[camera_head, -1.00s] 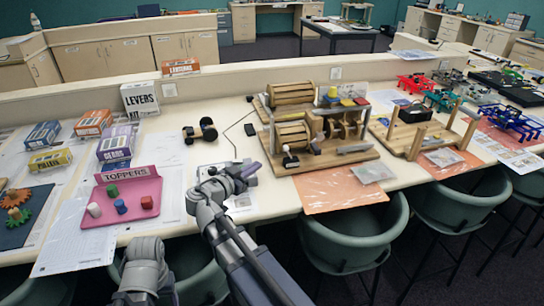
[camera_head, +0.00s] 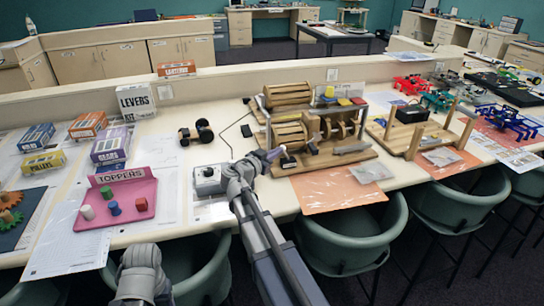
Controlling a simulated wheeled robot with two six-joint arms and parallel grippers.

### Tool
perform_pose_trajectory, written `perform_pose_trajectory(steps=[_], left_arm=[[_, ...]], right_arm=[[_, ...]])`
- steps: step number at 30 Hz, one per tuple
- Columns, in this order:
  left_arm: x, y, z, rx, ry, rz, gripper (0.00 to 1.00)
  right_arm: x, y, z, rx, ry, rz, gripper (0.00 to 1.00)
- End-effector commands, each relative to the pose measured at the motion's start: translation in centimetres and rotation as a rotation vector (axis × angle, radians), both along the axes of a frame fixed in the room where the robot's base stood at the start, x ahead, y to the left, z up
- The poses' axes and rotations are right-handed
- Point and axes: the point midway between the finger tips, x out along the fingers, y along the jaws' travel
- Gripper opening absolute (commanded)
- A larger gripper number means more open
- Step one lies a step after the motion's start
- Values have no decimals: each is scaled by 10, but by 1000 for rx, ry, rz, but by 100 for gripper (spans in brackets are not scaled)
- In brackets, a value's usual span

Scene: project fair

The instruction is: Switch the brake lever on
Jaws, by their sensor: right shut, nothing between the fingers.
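A wooden machine (camera_head: 300,128) with rollers and gear wheels stands on the table in the head view. A small dark lever-like part (camera_head: 288,162) sits at its front left corner; I take it for the brake lever, but it is too small to tell its position. My right gripper (camera_head: 271,155) is shut and empty. Its tips are just left of this part, close to the machine's base; I cannot tell whether they touch it. My left arm shows at the lower left, but its gripper is not in view.
A grey box with a dial (camera_head: 208,178) is left of my right arm. A pink toppers tray (camera_head: 150,205) and several boxes lie farther left. An orange mat (camera_head: 335,192) lies in front of the machine. Green chairs (camera_head: 352,235) stand along the front edge.

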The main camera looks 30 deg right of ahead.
Motion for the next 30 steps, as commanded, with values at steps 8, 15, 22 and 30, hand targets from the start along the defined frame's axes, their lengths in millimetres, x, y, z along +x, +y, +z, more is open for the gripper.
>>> perform_pose_trajectory(steps=[8,15,22,30], left_arm=[[0,0,0,0,0,0,64],[0,0,10,0,0,0,64],[0,0,17,0,0,0,64],[0,0,34,0,0,0,64]], right_arm=[[0,0,0,0,0,0,0],[-1,-3,5,27,-6,-1,0],[-1,-5,5,67,-16,-1,0],[-2,-10,12,133,-31,-2,0]])
